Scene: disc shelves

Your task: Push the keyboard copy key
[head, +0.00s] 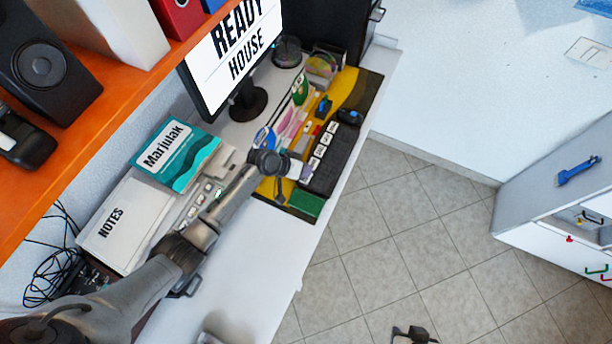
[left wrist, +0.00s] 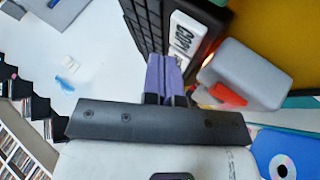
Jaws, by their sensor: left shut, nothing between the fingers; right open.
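The keyboard (head: 341,143) is black and lies on the desk, with several white labelled keys along its left side in the head view. In the left wrist view, the keyboard (left wrist: 149,22) carries a white key marked COPY (left wrist: 187,36). My left gripper (head: 297,168) is at the near end of the row of white keys. Its purple fingers (left wrist: 165,60) are shut and empty, with their tips close to the COPY key; I cannot tell whether they touch it. My right gripper (head: 411,334) is open at the bottom edge of the head view, away from the desk, partly cut off.
A grey box with a red part (left wrist: 243,75) stands right beside the left fingers. An orange shelf (head: 110,105) overhangs the desk's left. Floor right of the desk is clear.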

